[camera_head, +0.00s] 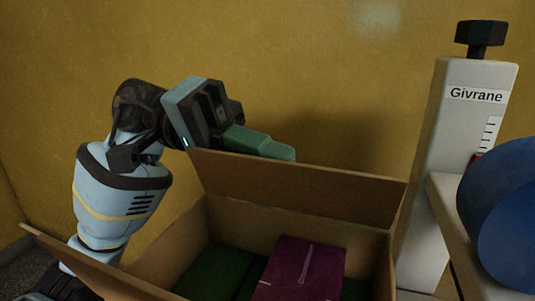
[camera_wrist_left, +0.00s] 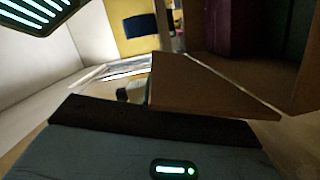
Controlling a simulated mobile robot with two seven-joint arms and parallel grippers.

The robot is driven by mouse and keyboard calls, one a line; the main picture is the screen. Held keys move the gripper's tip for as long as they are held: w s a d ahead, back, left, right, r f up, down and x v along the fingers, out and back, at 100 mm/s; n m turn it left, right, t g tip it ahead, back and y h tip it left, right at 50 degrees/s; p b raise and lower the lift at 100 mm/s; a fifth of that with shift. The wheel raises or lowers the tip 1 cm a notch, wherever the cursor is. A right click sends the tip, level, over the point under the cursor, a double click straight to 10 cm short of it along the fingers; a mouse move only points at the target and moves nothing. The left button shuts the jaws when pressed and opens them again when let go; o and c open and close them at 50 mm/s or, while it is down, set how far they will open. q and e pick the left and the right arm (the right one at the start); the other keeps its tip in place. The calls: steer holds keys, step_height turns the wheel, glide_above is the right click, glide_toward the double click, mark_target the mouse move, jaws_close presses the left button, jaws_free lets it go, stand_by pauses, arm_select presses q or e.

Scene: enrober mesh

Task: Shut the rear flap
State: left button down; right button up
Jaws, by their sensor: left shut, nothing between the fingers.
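The open cardboard box (camera_head: 170,255) stands at the bottom centre of the head view. Its rear flap (camera_head: 300,190) stands raised at the box's far edge, its face towards the camera. My left gripper (camera_head: 278,150) is shut and empty, just behind the top edge of the flap near its left end. The flap hides the lower part of the fingers, so I cannot tell whether they touch it. In the left wrist view a brown cardboard panel (camera_wrist_left: 205,90) lies close in front of the gripper. My right gripper is not in view.
A purple packet (camera_head: 300,268) and dark green items (camera_head: 218,270) lie in the box. The left flap (camera_head: 95,272) is splayed outward. At right stand a white column marked Givrane (camera_head: 465,130) and a blue rounded object (camera_head: 505,220). A yellow wall (camera_head: 300,60) is behind.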

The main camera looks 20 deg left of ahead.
arm_select(q)
steer(key=v, duration=0.8)
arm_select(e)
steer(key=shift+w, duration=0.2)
